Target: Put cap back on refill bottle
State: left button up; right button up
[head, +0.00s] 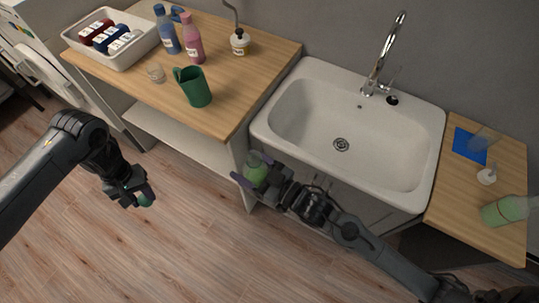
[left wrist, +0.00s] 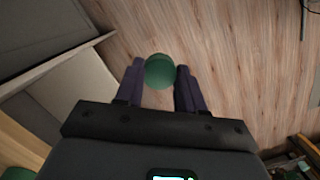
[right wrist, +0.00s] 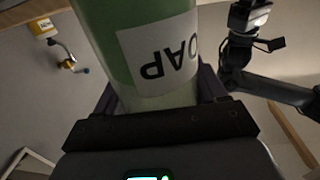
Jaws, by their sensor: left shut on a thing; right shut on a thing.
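My left gripper (head: 138,197) is shut on a small round dark green cap (left wrist: 160,71), held over the floor left of the basin cabinet. The cap also shows in the head view (head: 145,199). My right gripper (head: 253,176) is shut on a green refill bottle (head: 257,170) in front of the sink's left front corner. In the right wrist view the bottle (right wrist: 125,35) is translucent green with a white SOAP label. The cap and bottle are well apart. The bottle's open mouth cannot be made out clearly.
On the left counter (head: 245,85) stand a green mug (head: 194,87), a small glass, blue and pink bottles and a white bin (head: 113,62). The white sink (head: 350,165) is empty. The right counter holds a light green bottle (head: 503,211), a white pump (head: 487,176) and a blue cloth.

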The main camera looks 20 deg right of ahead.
jog(key=shift+s+a+r+n+g+y, duration=0.1)
jog(key=shift+a+n+g+y, duration=0.45)
jog(key=shift+a, duration=0.35)
jog(key=shift+s+a+n+g+y, duration=0.1)
jog(key=shift+a+n+g+y, duration=0.2)
jog(key=shift+a+y, duration=0.45)
pick_arm(q)
jog(key=shift+d, duration=0.1)
pick_arm(e)
jog(key=shift+a, duration=0.1)
pick_arm(q)
jog(key=d+r+m, duration=0.4)
jog(key=d+r, duration=0.8)
jog(key=d, duration=0.2)
jog(key=s+d+r+m, duration=0.3)
jog(key=s+d+r, duration=0.1)
jog(key=d+r, duration=0.2)
jog(key=s+d+r+m+y, duration=0.1)
jog(key=s+d+r+m, duration=0.2)
jog(key=s+d+r, duration=0.2)
jog(key=shift+d+r+t, duration=0.3)
jog(key=shift+d+r, duration=0.35)
jog(key=shift+d, duration=0.65)
jog(key=shift+f, duration=2)
jog(key=shift+a+f, duration=0.1)
jog(key=shift+f, duration=0.05)
jog(key=shift+f, duration=0.75)
